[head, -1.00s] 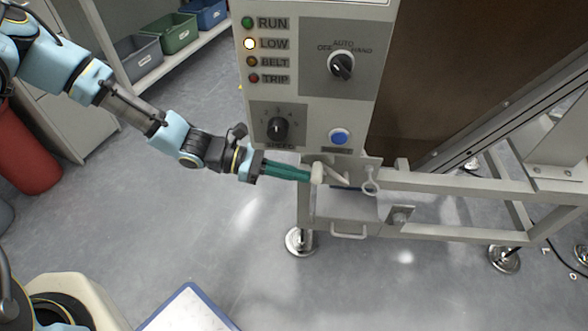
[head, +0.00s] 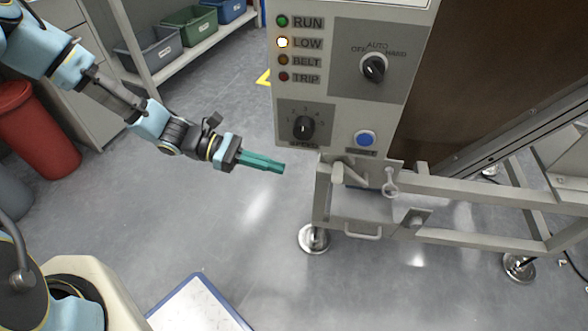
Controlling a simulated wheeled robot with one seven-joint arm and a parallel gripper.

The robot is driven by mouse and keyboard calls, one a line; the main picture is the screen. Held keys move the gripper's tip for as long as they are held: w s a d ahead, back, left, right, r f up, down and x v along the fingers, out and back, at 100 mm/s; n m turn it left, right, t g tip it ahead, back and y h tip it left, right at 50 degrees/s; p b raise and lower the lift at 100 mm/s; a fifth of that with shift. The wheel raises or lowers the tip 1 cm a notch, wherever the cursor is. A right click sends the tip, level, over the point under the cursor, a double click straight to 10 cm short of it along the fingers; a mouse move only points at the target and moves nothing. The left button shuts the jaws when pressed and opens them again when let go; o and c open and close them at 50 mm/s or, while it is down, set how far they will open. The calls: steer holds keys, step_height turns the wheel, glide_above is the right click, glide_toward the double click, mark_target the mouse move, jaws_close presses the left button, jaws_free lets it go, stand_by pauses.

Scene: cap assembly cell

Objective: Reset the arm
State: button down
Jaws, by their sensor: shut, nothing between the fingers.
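My gripper (head: 282,168) is at the end of my arm, left of the machine's control panel (head: 340,110). Its green fingers are shut with nothing between them. The fingertips point right and hang in free air over the floor. There is a gap between them and the pale lever (head: 340,174) on the machine's frame below the panel.
The panel has a lit LOW lamp (head: 282,42), a mode knob (head: 374,68), a speed knob (head: 303,126) and a blue button (head: 365,138). A shelf with bins (head: 150,50) and a red bin (head: 38,130) stand at left. A blue-edged white board (head: 195,308) lies at the bottom. Grey floor (head: 230,225) is clear.

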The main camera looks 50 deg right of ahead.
steer(key=v, duration=0.3)
steer(key=shift+r, duration=0.15)
steer(key=w+a+r+m+t+y, duration=0.35)
steer(key=w+a, duration=0.25)
steer(key=a, duration=0.4)
steer(key=w+a+r+m+t+y, duration=0.2)
steer(key=w+a+t, duration=0.4)
steer(key=a, duration=0.4)
steer(key=w+a+r+m+t+y, duration=0.1)
steer(key=w+a+r+t, duration=0.1)
steer(key=a+r, duration=0.45)
steer(key=w+a+r+m+t+y, duration=0.1)
steer(key=w+a+r+t+y, duration=0.2)
steer(key=a, duration=0.6)
step_height(320, 180, up, 24)
steer(key=h+p, duration=0.1)
steer(key=p, duration=2.1)
steer(key=shift+a, duration=0.25)
